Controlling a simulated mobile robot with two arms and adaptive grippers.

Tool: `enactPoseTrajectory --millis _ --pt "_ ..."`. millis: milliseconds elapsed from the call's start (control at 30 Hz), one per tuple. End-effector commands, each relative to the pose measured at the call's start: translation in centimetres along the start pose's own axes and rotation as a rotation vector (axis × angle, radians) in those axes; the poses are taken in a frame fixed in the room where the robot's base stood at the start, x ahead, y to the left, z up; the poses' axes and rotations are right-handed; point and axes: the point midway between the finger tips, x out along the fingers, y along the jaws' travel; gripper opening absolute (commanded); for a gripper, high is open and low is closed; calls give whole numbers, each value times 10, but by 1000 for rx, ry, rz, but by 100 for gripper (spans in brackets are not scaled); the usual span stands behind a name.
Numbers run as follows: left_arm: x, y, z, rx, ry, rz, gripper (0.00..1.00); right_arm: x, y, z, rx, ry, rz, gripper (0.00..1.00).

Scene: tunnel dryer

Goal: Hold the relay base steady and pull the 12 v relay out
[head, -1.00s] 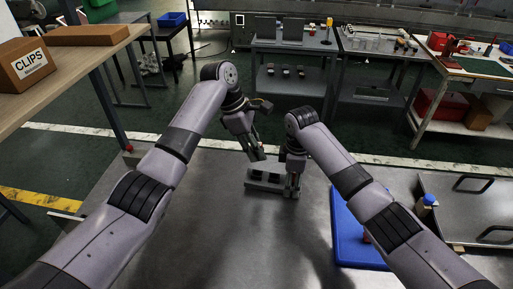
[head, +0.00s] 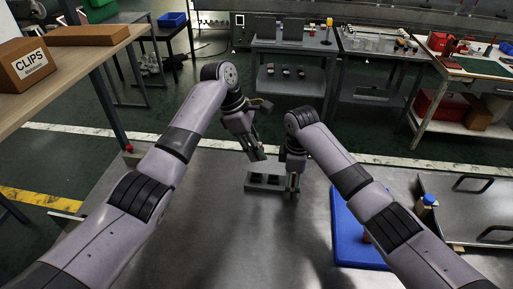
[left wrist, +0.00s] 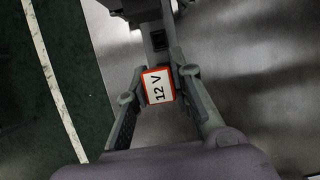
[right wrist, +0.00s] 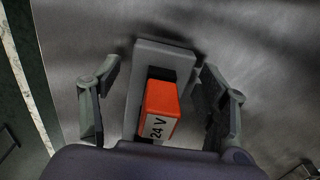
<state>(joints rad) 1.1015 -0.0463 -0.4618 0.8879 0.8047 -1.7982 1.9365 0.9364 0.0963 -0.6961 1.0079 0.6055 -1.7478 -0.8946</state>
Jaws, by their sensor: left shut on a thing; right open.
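The grey relay base (head: 265,188) lies on the metal table in the head view, with dark sockets in its top. My left gripper (head: 257,156) is shut on the 12 V relay (left wrist: 158,86), a white-faced block with an orange-red rim. The relay looks clear of the base, with part of the base and a dark socket beyond it in the left wrist view. My right gripper (right wrist: 160,100) is open, its fingers on either side of the base and apart from it. An orange 24 V relay (right wrist: 161,104) stands on the base between those fingers and partly hides the sockets.
A blue mat or tray (head: 357,240) lies right of the base, partly behind my right arm. A metal tray with black handles (head: 470,210) and a blue-capped bottle (head: 426,206) are further right. The table left of the base is clear.

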Motion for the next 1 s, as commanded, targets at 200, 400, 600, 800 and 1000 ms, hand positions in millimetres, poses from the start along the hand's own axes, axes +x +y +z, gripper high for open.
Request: enactPoseTrajectory --millis 200,400,600,800,1000 --pt "0 0 0 0 0 0 0 0 0 0 0 0 -1 73" --pt "0 0 0 0 0 0 0 -5 0 0 0 0 0 73" --pt "0 0 0 0 0 0 0 -38 1 0 -1 1 4 73" --pt "0 0 0 0 0 0 0 -81 1 0 -1 1 2 73" --pt "0 0 0 0 0 0 0 -111 1 0 0 0 1 73"
